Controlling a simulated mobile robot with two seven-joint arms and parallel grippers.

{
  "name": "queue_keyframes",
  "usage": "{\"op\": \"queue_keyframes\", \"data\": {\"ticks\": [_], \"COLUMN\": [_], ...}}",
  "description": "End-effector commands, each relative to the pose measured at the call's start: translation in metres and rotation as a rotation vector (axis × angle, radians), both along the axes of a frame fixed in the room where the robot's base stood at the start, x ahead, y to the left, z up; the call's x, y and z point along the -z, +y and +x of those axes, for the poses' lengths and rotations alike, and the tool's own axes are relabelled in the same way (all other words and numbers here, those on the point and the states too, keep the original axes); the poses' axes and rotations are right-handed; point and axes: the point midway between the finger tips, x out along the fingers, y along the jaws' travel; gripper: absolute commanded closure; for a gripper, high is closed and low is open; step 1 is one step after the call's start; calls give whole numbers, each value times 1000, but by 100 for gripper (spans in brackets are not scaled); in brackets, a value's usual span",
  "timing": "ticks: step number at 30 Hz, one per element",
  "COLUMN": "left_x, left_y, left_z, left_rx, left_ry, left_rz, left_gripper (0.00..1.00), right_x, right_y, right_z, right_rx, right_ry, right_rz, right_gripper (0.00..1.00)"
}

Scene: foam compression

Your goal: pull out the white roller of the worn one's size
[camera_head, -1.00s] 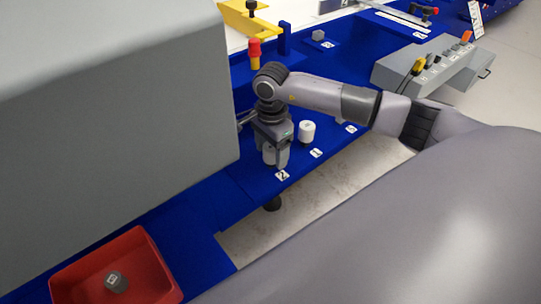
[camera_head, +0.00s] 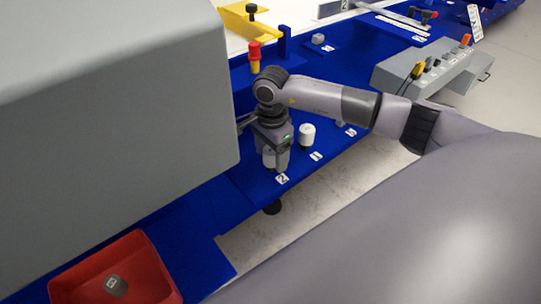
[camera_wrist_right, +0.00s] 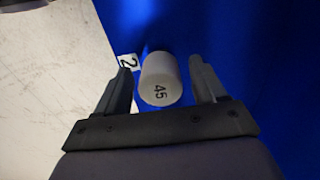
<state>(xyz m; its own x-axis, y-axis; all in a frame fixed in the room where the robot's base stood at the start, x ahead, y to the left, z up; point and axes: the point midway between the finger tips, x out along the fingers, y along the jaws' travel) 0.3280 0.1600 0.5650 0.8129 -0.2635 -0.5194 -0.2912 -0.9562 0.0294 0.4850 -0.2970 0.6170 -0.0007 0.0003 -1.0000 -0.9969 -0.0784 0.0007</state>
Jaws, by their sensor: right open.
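My right gripper (camera_head: 276,164) is open and points down at the white roller by label 2 (camera_head: 282,179). In the right wrist view this roller (camera_wrist_right: 160,80) reads "45" on its end and stands between the two spread fingers, with gaps at both sides. In the head view the gripper partly hides it. Another white roller (camera_head: 307,135) stands by label 1 (camera_head: 316,156); its number is too small to read. A grey roller (camera_head: 115,285) lies in the red bin (camera_head: 152,262); its mark is not readable. My left gripper is not in view.
A large grey housing (camera_head: 120,110) stands close at the left. A red-topped yellow post (camera_head: 255,57) rises behind my wrist. A grey control panel (camera_head: 430,70) is at the right. Label 3 (camera_head: 350,132) marks another spot on the blue bench, partly near my arm.

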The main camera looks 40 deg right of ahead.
Motion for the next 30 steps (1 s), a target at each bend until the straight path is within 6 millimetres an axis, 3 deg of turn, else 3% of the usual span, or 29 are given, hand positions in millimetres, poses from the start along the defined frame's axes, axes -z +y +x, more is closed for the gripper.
{"op": "queue_keyframes", "data": {"ticks": [5, 11, 30], "left_x": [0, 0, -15], "left_y": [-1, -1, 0], "left_z": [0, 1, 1], "left_rx": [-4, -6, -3], "left_ry": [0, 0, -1], "left_rz": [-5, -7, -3], "left_gripper": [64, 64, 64], "right_x": [0, 0, -20], "right_y": [0, 0, 0], "right_z": [0, 0, 1], "right_rx": [0, 0, 0], "right_ry": [-1, -1, -2], "right_rz": [0, 0, 0], "right_gripper": [33, 98, 100]}}
